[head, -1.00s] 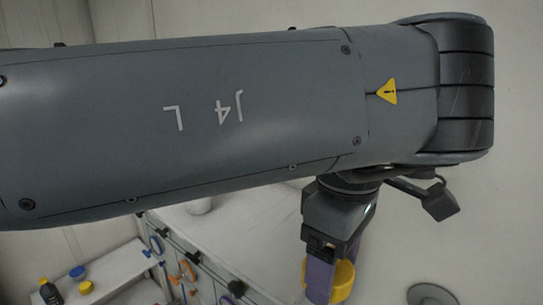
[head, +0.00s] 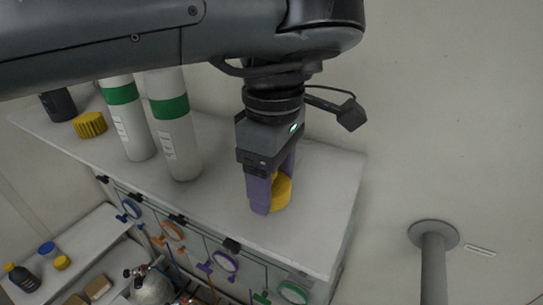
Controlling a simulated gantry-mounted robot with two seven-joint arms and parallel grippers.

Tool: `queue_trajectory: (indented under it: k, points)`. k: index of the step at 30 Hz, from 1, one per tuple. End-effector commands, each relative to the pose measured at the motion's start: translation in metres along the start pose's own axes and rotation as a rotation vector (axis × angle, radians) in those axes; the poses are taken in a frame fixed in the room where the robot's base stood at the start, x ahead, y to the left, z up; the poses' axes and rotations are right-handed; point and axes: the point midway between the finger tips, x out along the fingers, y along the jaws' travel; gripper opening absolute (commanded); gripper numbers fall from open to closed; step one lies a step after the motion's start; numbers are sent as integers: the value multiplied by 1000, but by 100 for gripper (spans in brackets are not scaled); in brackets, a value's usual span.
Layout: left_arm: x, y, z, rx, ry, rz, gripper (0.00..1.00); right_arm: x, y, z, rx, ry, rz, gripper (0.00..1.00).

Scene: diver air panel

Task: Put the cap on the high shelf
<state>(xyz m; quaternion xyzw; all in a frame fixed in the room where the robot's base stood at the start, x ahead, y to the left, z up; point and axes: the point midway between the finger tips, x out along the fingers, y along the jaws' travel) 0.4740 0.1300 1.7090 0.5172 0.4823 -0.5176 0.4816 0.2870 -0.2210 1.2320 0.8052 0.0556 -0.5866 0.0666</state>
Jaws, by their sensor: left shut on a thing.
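My left gripper (head: 271,192) points down with its purple fingers shut on a yellow cap (head: 282,190). The fingers cover part of the cap. It is over the right part of a long white top surface (head: 325,195), which looks like the high shelf. I cannot tell whether the cap touches the surface. My right gripper is out of view.
Two white cylinders with green bands (head: 172,130) stand on the top surface left of my gripper. A ribbed yellow cap (head: 90,125) and a dark container (head: 58,104) are farther left. A grey post (head: 433,255) stands at right.

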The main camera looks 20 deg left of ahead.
Motion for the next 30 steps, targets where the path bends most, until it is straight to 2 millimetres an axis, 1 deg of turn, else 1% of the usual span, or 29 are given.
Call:
queue_trajectory:
  k: [1,5,15,19,20,21,24,30]
  points:
    - [5,0,0,3,-2,-2,40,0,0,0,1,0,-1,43]
    - [10,0,0,1,-2,3,40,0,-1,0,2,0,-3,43]
    - [12,0,0,0,0,3,40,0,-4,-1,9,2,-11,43]
    - [15,0,0,0,0,2,40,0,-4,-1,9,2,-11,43]
    - [15,0,0,-1,0,3,73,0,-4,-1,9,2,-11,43]
    - [15,0,0,-1,0,3,80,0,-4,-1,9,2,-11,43]
    - [15,0,0,-1,0,3,94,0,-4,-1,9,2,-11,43]
    - [14,0,0,0,0,3,94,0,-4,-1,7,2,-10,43]
